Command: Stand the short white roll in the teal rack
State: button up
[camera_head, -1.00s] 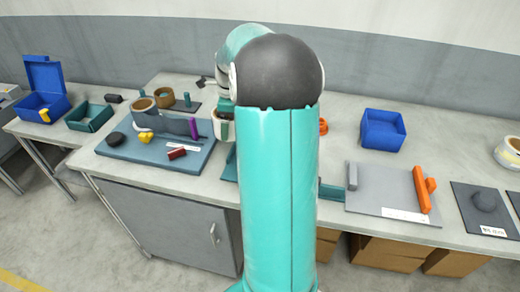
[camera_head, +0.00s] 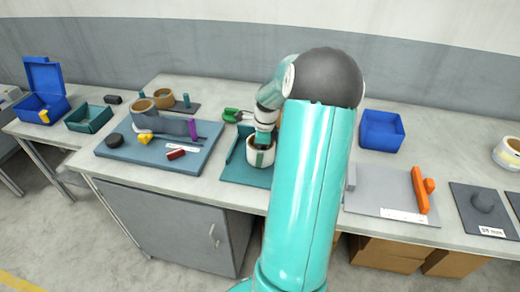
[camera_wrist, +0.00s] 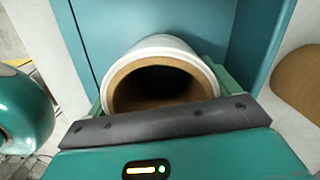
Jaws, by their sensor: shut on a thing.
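The short white roll (camera_head: 262,157) has a brown cardboard core. It also shows in the wrist view (camera_wrist: 165,43), with its open end facing the camera. My gripper (camera_head: 264,145) is shut on the roll. The teal rack (camera_head: 239,171) stands on the bench under and around the roll, with a flat base and low walls. In the wrist view the rack's walls (camera_wrist: 92,30) rise on both sides of the roll. I cannot tell whether the roll touches the rack's base.
Left of the rack lies a blue-grey board (camera_head: 150,158) with several small items. Green-handled tools (camera_head: 233,115) lie behind the rack. A blue bin (camera_head: 382,130) and a grey board (camera_head: 385,203) with an orange piece are on the right. My arm hides part of the bench.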

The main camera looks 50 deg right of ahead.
jog(key=o, duration=0.9)
jog(key=shift+r, duration=0.1)
notch_tip(320, 180, up, 12)
jog(key=s, duration=0.1)
jog(key=w+a+r+n+h, duration=0.1)
jog(key=w+a+r+n, duration=0.3)
jog(key=a, duration=0.5)
jog(key=a+r+n+t+h, duration=0.1)
jog(key=a+r+n, duration=0.3)
jog(key=a+n, duration=0.7)
jog(key=s+a+n+t, duration=0.1)
jog(key=s+a+n, duration=0.2)
jog(key=a, duration=0.4)
jog(key=s+a+n+t, duration=0.1)
jog(key=s+a+n, duration=0.3)
jog(key=a+n, duration=0.2)
jog(key=s+a+n+t+y, duration=0.1)
jog(key=s+a+n, duration=0.2)
jog(key=a+n, duration=0.2)
jog(key=shift+s+a+r, duration=0.15)
jog(key=shift+a, duration=0.4)
jog(key=shift+s+a+r, duration=0.1)
jog(key=shift+a, duration=0.45)
jog(key=shift+s+a+r, duration=0.15)
jog(key=shift+a, duration=0.4)
